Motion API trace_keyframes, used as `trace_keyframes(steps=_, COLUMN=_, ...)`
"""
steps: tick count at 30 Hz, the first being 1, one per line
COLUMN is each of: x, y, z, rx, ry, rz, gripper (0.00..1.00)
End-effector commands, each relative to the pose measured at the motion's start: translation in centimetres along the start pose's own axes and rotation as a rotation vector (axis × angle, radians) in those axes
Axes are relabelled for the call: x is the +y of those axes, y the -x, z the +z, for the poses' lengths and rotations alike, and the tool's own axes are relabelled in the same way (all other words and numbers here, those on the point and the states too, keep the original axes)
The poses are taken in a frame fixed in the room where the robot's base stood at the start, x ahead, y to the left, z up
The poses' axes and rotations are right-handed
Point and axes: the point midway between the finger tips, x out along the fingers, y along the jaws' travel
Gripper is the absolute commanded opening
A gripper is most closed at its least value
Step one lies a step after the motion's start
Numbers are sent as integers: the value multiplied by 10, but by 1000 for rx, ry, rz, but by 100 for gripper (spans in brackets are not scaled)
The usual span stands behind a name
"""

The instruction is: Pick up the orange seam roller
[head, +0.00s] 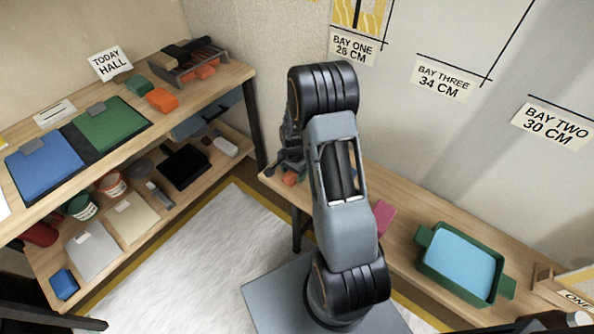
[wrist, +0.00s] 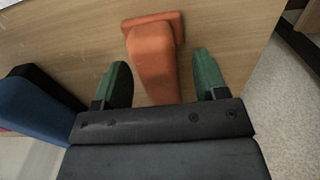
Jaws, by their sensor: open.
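An orange tool, which looks like the seam roller (wrist: 152,50), lies on a wooden surface in the wrist view. It has a wide flat end at the top and a tapering body that runs down between my fingers. My gripper (wrist: 163,78) is open, with one green fingertip on each side of the tool; I cannot tell whether either touches it. In the head view a small orange patch (head: 290,179) shows on the wooden bench beside my arm, probably the same tool. My arm hides most of that spot and my fingertips there.
A blue and black object (wrist: 35,105) lies close left of my gripper. On the bench (head: 400,238) are a pink block (head: 384,216) and a green tray (head: 427,262) with blue inside. Another orange block (head: 162,99) lies on the left shelf. The wall rises behind the bench.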

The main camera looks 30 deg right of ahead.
Motion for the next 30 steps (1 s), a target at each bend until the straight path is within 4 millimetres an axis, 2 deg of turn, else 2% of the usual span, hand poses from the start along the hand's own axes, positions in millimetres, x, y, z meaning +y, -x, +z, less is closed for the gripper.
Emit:
trace_keyframes(steps=24, x=0, y=-5, z=0, rx=0, ry=0, rz=0, gripper=66)
trace_keyframes(steps=30, x=0, y=-5, z=0, rx=0, ry=0, rz=0, gripper=47)
